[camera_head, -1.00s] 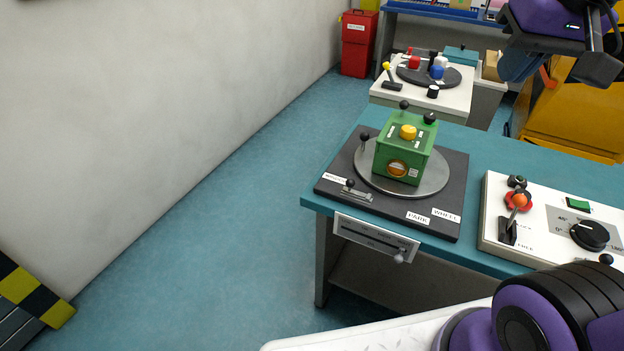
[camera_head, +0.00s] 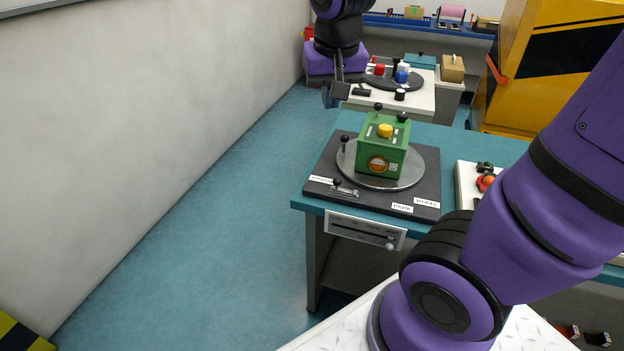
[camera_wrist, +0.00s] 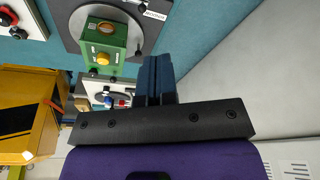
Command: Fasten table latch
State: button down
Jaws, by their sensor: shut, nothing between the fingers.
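A small metal latch with a black knob (camera_head: 342,190) sits at the front left of a dark base plate (camera_head: 426,170) on the teal table. Behind it is a round grey turntable (camera_head: 347,160) carrying a green box (camera_head: 381,152) with a yellow button. A pale panel (camera_head: 352,225) with a slot and a light knob is on the table's front edge. My gripper (camera_head: 336,96) is shut and empty, in the air above and left of the green box in the head view. In the wrist view its closed fingers (camera_wrist: 156,75) point towards the table; the base plate is partly cut off.
A white control panel (camera_head: 466,185) stands right of the plate, mostly hidden by my arm. A white side table (camera_head: 425,98) with small items is behind. A yellow-and-black cabinet (camera_head: 540,70) stands at the back right. The floor (camera_head: 220,220) at left is clear.

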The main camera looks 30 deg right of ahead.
aim_at(336, 184)
jog(key=w+f+m+g+h, duration=0.1)
jog(key=w+f+m+h, duration=0.1)
jog(key=w+f, duration=0.5)
jog(key=w+f+m+g+h, duration=0.1)
jog(key=w+f+m+h, duration=0.1)
jog(key=w+f, duration=0.6)
notch_tip(336, 184, down, 8)
jog(key=shift+w+d+r+m+g+h, duration=0.15)
jog(key=shift+w+m+g+h, duration=0.2)
jog(key=shift+h, duration=0.55)
jog(key=shift+s, duration=0.1)
jog(key=x, duration=0.9)
jog(key=shift+d, duration=0.1)
jog(key=shift+s+d+f, duration=0.35)
jog(key=shift+s+d, duration=0.1)
jog(key=shift+d, duration=0.15)
jog(key=shift+s+d+f, duration=0.3)
jog(key=shift+s+d, duration=0.15)
jog(key=shift+d, duration=0.15)
jog(key=shift+s+d+f, duration=0.1)
jog(key=shift+s+d, duration=0.25)
jog(key=shift+d, duration=0.1)
